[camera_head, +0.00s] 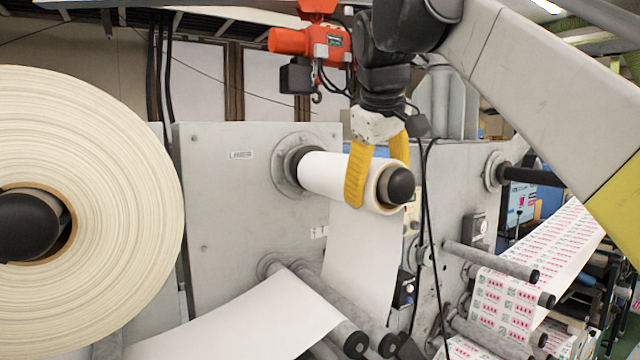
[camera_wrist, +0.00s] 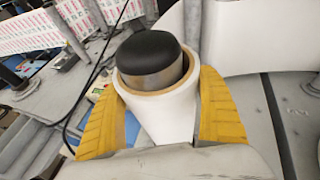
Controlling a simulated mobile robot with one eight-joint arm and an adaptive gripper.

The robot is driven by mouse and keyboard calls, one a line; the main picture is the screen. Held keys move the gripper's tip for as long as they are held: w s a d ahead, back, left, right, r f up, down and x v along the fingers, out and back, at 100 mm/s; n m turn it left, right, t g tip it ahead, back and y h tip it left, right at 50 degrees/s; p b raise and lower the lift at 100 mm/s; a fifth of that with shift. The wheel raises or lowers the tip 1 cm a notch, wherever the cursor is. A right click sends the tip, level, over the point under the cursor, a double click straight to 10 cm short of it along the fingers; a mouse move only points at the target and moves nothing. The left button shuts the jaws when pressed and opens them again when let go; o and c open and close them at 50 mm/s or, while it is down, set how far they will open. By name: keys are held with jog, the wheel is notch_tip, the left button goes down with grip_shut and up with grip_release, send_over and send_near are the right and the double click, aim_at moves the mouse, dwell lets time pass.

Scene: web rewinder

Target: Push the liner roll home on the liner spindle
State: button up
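The liner roll (camera_head: 325,174) is a slim white roll on a brown core, around the liner spindle (camera_head: 398,186). The spindle's rounded black end sticks out of the core; it also shows in the wrist view (camera_wrist: 150,52). A dark collar shows between the roll's inner end and the round flange (camera_head: 284,170) on the grey panel. My gripper (camera_head: 380,182) comes from above, its two yellow fingers on opposite sides of the roll near its outer end. In the wrist view both fingers appear to press on the white roll (camera_wrist: 162,115). The far finger is partly hidden in the head view.
A white web (camera_head: 362,255) hangs from the roll to lower rollers (camera_head: 345,325). A large cream roll (camera_head: 95,130) fills the left. An orange hoist (camera_head: 305,42) hangs close behind my wrist. A bare black spindle (camera_head: 530,175) and printed web (camera_head: 550,250) are at right.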

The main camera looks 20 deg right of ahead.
aim_at(373, 160)
jog(key=shift+w, duration=0.1)
jog(key=shift+w+r+p, duration=0.1)
jog(key=shift+w+p, duration=0.2)
jog(key=shift+w, duration=0.15)
jog(key=o, duration=1.3)
jog(key=shift+a, duration=0.1)
jog(key=shift+w, duration=0.15)
jog(key=shift+v, duration=3.7)
